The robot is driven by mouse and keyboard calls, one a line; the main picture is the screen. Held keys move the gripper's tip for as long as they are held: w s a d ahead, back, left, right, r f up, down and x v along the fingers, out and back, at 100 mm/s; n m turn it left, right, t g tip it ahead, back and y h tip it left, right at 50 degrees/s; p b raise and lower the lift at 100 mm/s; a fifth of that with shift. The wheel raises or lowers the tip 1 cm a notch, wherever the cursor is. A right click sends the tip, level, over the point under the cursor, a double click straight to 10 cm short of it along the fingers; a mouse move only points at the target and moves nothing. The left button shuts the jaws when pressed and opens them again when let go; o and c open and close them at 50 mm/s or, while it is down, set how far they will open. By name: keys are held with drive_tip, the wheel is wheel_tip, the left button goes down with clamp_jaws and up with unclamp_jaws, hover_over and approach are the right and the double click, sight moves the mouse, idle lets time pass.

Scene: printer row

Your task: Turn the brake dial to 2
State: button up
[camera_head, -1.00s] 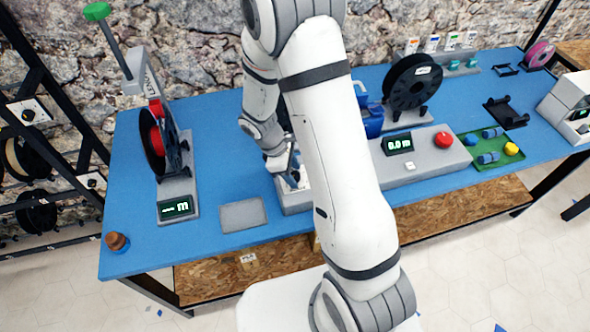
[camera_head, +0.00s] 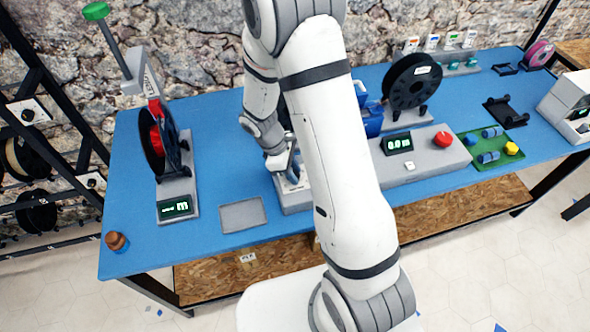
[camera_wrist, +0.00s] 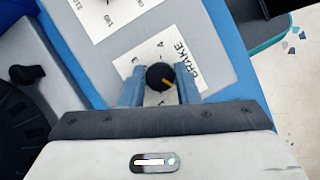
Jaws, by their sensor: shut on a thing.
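The brake dial (camera_wrist: 160,77) is a round black knob with a yellow pointer line, on a white card marked BRAKE (camera_wrist: 186,62). The pointer is angled to the lower right in the wrist view, toward the BRAKE lettering side. Small digits ring the knob; a 4 shows above it, and others are blurred or partly covered. My gripper (camera_wrist: 159,92) is shut on the dial, one blue-grey finger on each side. In the head view my gripper (camera_head: 291,172) is at the grey panel base (camera_head: 292,205), where my arm hides the dial.
Another white card (camera_wrist: 105,15) is above the dial and a small black knob (camera_wrist: 22,74) is to the left. On the blue table (camera_head: 230,130) are a reel stand (camera_head: 178,195), a grey pad (camera_head: 243,214) and a panel with a red button (camera_head: 443,139).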

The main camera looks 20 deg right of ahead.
drive_tip(key=m, duration=0.2)
drive_tip(key=m+g+y, duration=0.1)
drive_tip(key=m, duration=0.1)
drive_tip(key=m+b, duration=0.1)
drive_tip(key=m, duration=0.1)
drive_tip(key=shift+w+g+y, duration=0.3)
drive_tip(key=shift+y, duration=0.1)
drive_tip(key=shift+d+m+g+y+b, duration=0.15)
drive_tip(key=shift+m+y, duration=0.3)
drive_tip(key=shift+m, duration=0.85)
drive_tip(key=shift+a+m+g+y+b, duration=0.1)
drive_tip(key=shift+m+g+y+b, duration=0.25)
drive_tip(key=shift+m, duration=0.95)
drive_tip(key=shift+r, duration=0.1)
drive_tip(key=shift+d+m+t+y+b, duration=0.2)
drive_tip(key=shift+m+y, duration=0.45)
drive_tip(key=shift+m, duration=0.95)
drive_tip(key=shift+d+m+t+y+b, duration=0.15)
drive_tip(key=shift+m+y, duration=0.5)
drive_tip(key=shift+m, duration=0.95)
drive_tip(key=shift+s+m+t+y+b, duration=0.1)
drive_tip(key=shift+m+t+y+b, duration=0.2)
drive_tip(key=shift+m, duration=1)
drive_tip(key=shift+m+t+y+b, duration=0.1)
drive_tip(key=shift+m+t+y, duration=0.3)
drive_tip(key=shift+m, duration=0.9)
